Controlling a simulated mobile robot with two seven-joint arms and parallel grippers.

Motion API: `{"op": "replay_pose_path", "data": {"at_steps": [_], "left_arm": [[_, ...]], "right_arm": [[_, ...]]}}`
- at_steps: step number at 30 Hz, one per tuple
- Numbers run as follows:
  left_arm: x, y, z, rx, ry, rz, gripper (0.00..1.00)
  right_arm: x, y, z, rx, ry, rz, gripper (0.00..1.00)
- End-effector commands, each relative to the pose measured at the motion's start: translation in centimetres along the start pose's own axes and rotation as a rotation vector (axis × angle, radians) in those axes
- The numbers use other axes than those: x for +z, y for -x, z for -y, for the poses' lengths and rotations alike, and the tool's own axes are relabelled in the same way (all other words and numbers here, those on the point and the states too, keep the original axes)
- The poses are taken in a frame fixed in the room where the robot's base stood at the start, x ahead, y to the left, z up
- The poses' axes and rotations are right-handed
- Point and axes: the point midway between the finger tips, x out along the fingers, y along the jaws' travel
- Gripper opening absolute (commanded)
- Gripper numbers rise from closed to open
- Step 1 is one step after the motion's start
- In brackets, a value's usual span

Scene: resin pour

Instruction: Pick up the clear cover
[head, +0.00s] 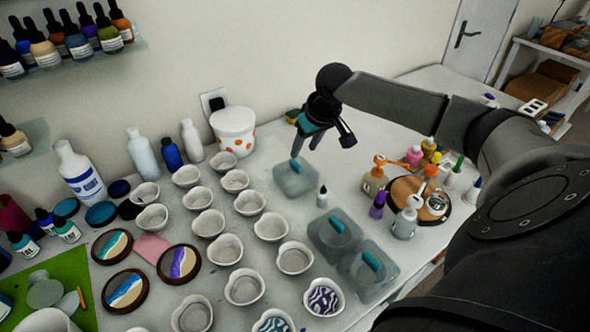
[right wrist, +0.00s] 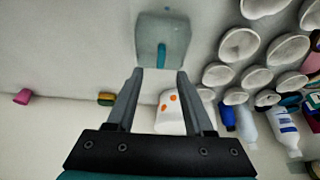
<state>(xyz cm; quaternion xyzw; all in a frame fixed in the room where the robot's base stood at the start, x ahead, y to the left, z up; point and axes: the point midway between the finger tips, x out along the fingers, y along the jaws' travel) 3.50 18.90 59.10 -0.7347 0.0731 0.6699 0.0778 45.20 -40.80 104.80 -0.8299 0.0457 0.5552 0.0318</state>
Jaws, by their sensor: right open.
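Three clear covers with teal handles lie on the table in the head view: one at the back (head: 284,184), one in the middle (head: 320,243) and one at the front (head: 352,283). My right gripper (head: 305,147) is open and empty, pointing down just above and behind the back cover. In the right wrist view one clear cover (right wrist: 147,28) lies beyond the spread fingertips (right wrist: 160,72), its teal handle (right wrist: 162,50) roughly in line with the gap between them. My left gripper is not in view.
Rows of white cups (head: 225,249) stand left of the covers. A white tub with orange dots (head: 233,122) stands at the wall. A small dropper bottle (head: 322,197) stands between the back and middle covers. A round wooden tray (head: 437,212) with bottles is on the right.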

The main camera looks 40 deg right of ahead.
Motion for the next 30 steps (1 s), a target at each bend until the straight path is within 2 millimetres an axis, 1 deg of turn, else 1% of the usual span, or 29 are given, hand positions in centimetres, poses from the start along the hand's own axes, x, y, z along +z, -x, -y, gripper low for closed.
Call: {"op": "replay_pose_path", "data": {"at_steps": [1, 3, 8, 11, 16, 19, 22, 29, 30], "left_arm": [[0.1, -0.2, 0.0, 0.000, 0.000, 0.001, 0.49], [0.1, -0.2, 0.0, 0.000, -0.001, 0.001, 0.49], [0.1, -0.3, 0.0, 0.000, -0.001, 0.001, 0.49], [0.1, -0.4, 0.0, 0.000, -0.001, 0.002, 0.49], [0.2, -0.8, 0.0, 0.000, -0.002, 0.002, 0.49], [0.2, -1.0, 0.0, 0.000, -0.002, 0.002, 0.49], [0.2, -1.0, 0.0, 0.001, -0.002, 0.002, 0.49], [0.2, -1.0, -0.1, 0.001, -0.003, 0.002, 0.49], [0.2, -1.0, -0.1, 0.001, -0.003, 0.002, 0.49]], "right_arm": [[0.0, -0.7, 0.0, 0.000, -0.002, -0.001, 0.53], [-0.1, -1.3, 0.0, 0.001, -0.001, -0.001, 0.53], [-0.1, -2.0, 0.0, 0.000, 0.001, -0.002, 0.53], [-0.2, -3.1, 0.1, 0.000, -0.001, 0.000, 0.53], [-0.4, -5.4, 0.3, 0.000, -0.001, 0.000, 0.53], [-0.5, -6.3, 0.2, 0.001, 0.000, -0.001, 0.53], [-0.5, -6.8, 0.2, 0.002, 0.002, -0.002, 0.53], [-0.5, -6.8, 0.2, 0.002, 0.002, -0.001, 0.53], [-0.4, -6.8, 0.2, 0.002, 0.002, -0.001, 0.49]]}}
